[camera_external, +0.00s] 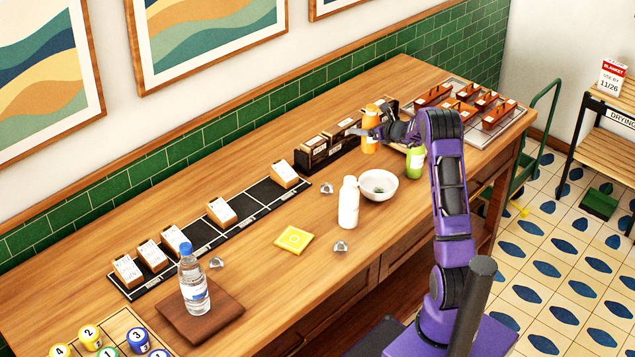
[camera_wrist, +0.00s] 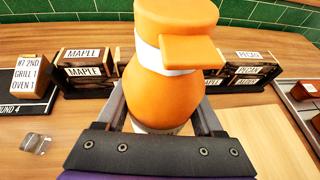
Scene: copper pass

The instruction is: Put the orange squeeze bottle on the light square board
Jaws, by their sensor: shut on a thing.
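The orange squeeze bottle (camera_external: 369,130) is upright near the back of the counter. It fills the middle of the wrist view (camera_wrist: 165,95), with a white band below its top. My gripper (camera_external: 369,134) is shut on the bottle, one finger on each side in the wrist view (camera_wrist: 165,118). The bottle's lower end is mostly hidden by my gripper, so I cannot tell whether it touches the counter. A light square board (camera_wrist: 262,135) lies right of the bottle in the wrist view. My arm hides much of that area in the external view.
A green bottle (camera_external: 415,160), white bowl (camera_external: 379,185) and white bottle (camera_external: 348,203) stand near my arm. Dark labelled holders (camera_wrist: 85,70) are behind the orange bottle. A tray (camera_external: 480,140) of brown pieces is at the far right. A dark board (camera_external: 228,308) holds a water bottle (camera_external: 193,283).

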